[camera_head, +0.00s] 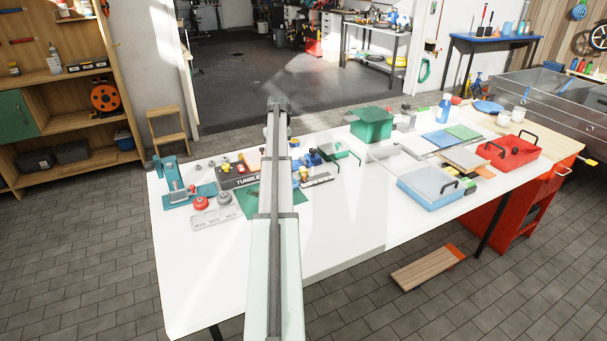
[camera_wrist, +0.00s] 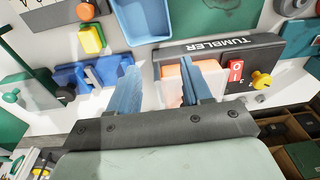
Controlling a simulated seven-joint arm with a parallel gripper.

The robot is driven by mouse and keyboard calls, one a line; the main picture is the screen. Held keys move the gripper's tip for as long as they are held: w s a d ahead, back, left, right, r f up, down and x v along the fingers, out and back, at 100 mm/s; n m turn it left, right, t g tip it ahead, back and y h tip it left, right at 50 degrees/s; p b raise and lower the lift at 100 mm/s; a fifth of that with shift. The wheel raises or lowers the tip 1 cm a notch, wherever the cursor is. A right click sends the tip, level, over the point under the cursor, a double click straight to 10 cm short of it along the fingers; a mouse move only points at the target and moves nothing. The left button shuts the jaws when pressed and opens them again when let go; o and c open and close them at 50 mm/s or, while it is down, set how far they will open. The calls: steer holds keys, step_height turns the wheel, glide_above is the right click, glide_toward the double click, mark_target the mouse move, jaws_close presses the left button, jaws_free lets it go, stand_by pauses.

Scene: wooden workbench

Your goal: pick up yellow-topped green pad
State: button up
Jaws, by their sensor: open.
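A small yellow-topped block with green at its edge, which looks like the yellow-topped green pad (camera_wrist: 91,39), lies at the upper left in the wrist view. It sits between a blue tray and a blue vise-like fixture. A translucent pinkish-orange box (camera_wrist: 174,82) shows behind the fingers. My arm hides the gripper in the head view.
The dark tumbler box (camera_wrist: 213,52) with a red switch (camera_wrist: 235,70) is right of the fingers. The blue tray (camera_wrist: 146,20) and blue fixture (camera_wrist: 70,78) flank the pad. An orange knob (camera_wrist: 86,10) is above it. The white bench front (camera_head: 345,235) is clear.

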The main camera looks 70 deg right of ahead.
step_height(320, 180, up, 3)
steer(key=m+g, duration=0.1)
glide_above(305, 170)
steer(key=w, duration=0.1)
steer(key=shift+m+y, duration=0.3)
step_height(305, 170, down, 9)
steer(key=shift+s+r, duration=0.1)
steer(key=shift+s, duration=0.05)
steer(key=shift+s+f, duration=0.15)
steer(key=shift+f, duration=1.15)
steer(key=shift+s+f, duration=0.1)
steer(key=shift+f, duration=1.2)
steer(key=shift+c, duration=0.5)
steer(key=c, duration=0.7)
steer(key=shift+r, duration=0.15)
